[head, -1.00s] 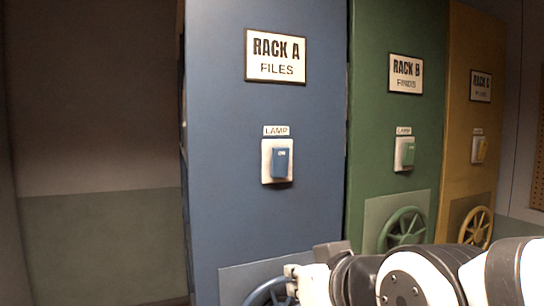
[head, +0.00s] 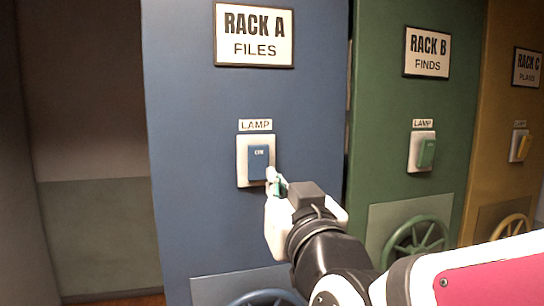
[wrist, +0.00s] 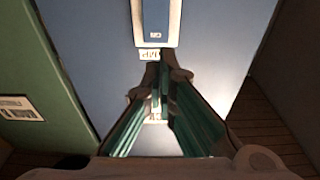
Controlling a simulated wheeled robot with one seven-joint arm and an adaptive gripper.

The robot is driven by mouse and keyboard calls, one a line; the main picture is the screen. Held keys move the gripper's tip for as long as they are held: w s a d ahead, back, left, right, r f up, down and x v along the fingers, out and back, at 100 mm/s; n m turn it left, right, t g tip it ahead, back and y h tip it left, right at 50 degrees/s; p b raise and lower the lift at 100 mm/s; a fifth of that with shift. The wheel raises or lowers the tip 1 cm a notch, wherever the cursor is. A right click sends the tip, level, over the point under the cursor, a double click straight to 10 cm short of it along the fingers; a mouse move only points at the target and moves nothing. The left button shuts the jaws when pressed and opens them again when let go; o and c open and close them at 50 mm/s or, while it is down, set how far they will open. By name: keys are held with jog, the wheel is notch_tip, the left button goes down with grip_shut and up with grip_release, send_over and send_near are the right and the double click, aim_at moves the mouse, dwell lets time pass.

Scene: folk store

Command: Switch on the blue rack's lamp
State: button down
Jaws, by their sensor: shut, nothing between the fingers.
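The blue rack (head: 190,120) stands left of centre in the head view and carries the RACK A FILES sign (head: 254,36). Its lamp switch is a blue rocker (head: 259,163) marked ON, in a pale plate (head: 242,162) under a LAMP label (head: 255,125). In the wrist view the rocker (wrist: 156,14) appears upside down at the top edge, partly cut off. My gripper (head: 273,182) is shut and empty, its tips at the plate's lower right in the head view. The fingers (wrist: 162,72) also show in the wrist view. I cannot tell whether they touch, or which way the rocker is tipped.
A blue handwheel (head: 265,298) is low on the same rack. The green rack (head: 385,130) and yellow rack (head: 490,120) stand to the right, with their own switches and handwheels. A bare wall (head: 85,110) is at the left.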

aim_at(256, 152)
jog(key=shift+w, duration=0.1)
jog(key=p+x, duration=0.2)
jog(key=x, duration=1.1)
jog(key=shift+w+a, duration=0.1)
jog(key=shift+w, duration=0.25)
jog(key=shift+r+p, duration=0.15)
jog(key=shift+p, duration=0.2)
